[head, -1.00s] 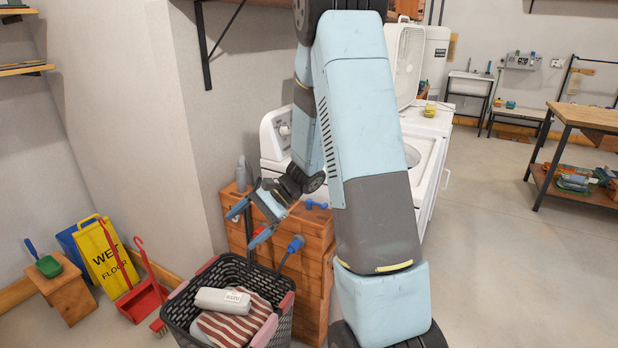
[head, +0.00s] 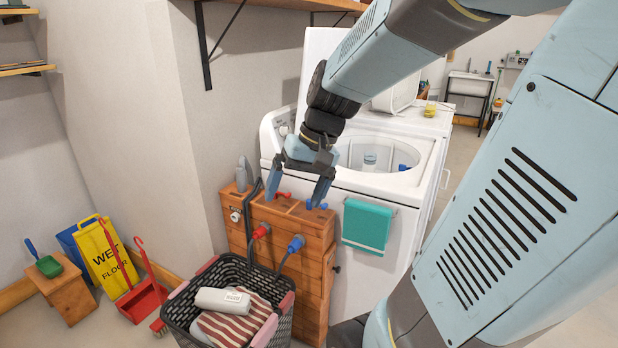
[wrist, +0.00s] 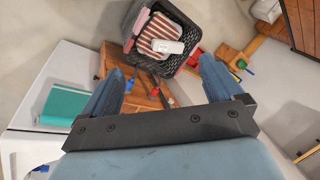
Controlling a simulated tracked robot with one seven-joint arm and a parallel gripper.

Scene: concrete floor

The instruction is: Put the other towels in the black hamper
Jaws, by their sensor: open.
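The black hamper (head: 181,318) stands on the floor in front of the wooden cabinet. A red and white striped towel (head: 258,305) lies in it, with a white bottle-like item (head: 222,300) on top. The hamper also shows in the wrist view (wrist: 183,61). A teal towel (head: 367,226) hangs on the front of the white washer, and it shows at the left in the wrist view (wrist: 63,104). My gripper (head: 296,203) is open and empty above the wooden cabinet, left of the teal towel and above and behind the hamper.
The wooden cabinet (head: 318,262) has red and blue taps with hoses. The white washer (head: 405,190) has its lid up, with items inside the tub. A yellow wet floor sign (head: 105,260), red dustpan (head: 142,300) and small stool stand at left.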

